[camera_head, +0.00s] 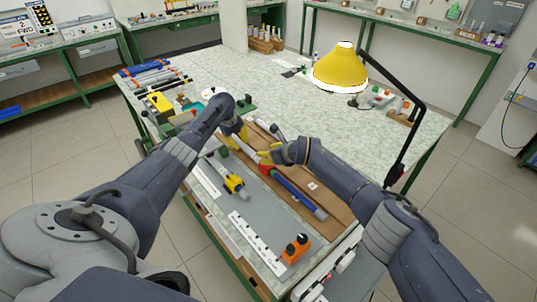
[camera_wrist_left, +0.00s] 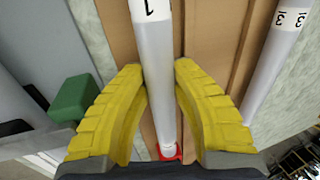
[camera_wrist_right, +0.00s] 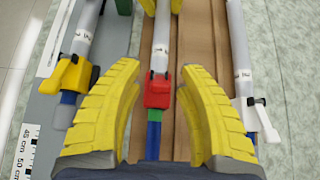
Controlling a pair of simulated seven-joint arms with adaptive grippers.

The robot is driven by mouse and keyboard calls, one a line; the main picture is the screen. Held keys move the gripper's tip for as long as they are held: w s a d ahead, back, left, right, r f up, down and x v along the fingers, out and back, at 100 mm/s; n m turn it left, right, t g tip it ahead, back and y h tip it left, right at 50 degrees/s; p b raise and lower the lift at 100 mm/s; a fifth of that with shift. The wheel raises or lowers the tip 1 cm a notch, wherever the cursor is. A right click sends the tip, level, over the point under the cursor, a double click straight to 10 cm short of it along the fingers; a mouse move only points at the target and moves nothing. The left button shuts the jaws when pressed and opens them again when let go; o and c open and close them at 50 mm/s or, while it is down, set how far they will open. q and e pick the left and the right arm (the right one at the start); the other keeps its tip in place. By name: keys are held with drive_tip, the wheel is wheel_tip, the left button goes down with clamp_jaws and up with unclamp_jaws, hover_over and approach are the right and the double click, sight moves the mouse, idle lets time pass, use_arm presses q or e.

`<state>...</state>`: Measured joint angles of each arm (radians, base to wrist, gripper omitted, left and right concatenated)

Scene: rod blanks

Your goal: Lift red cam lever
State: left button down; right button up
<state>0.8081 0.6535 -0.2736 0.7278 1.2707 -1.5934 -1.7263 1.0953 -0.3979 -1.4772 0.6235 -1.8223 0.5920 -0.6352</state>
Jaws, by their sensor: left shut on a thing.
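The red cam lever (camera_wrist_right: 159,94) sits on the middle rod, where the pale tube (camera_wrist_right: 160,45) meets a green and blue section (camera_wrist_right: 152,140). It shows small in the head view (camera_head: 266,170) and partly at the bottom of the left wrist view (camera_wrist_left: 171,152). My left gripper (camera_head: 235,132) is shut on the pale tube (camera_wrist_left: 155,65), farther along the same rod. My right gripper (camera_head: 268,156) is open, its yellow fingers (camera_wrist_right: 160,120) on either side of the rod near the red cam lever, with visible gaps.
A rod with a yellow clamp (camera_wrist_right: 78,73) lies left of the middle rod, and one with a white clamp (camera_wrist_right: 250,105) lies right. An orange block (camera_head: 296,248) stands near the front edge. A yellow lamp (camera_head: 340,68) overhangs the table; the table's middle is clear.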

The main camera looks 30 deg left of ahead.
drive_tip(key=shift+o, duration=0.4)
drive_tip(key=shift+w+d, duration=0.1)
drive_tip(key=shift+d, duration=0.05)
drive_tip(key=shift+d+r, duration=0.3)
drive_tip(key=shift+r, duration=0.05)
drive_tip(key=shift+v, duration=1.15)
drive_tip(key=v, duration=0.8)
drive_tip(key=shift+s+d, duration=0.2)
drive_tip(key=shift+s, duration=0.05)
drive_tip(key=shift+r, duration=0.15)
drive_tip(key=shift+c, duration=0.5)
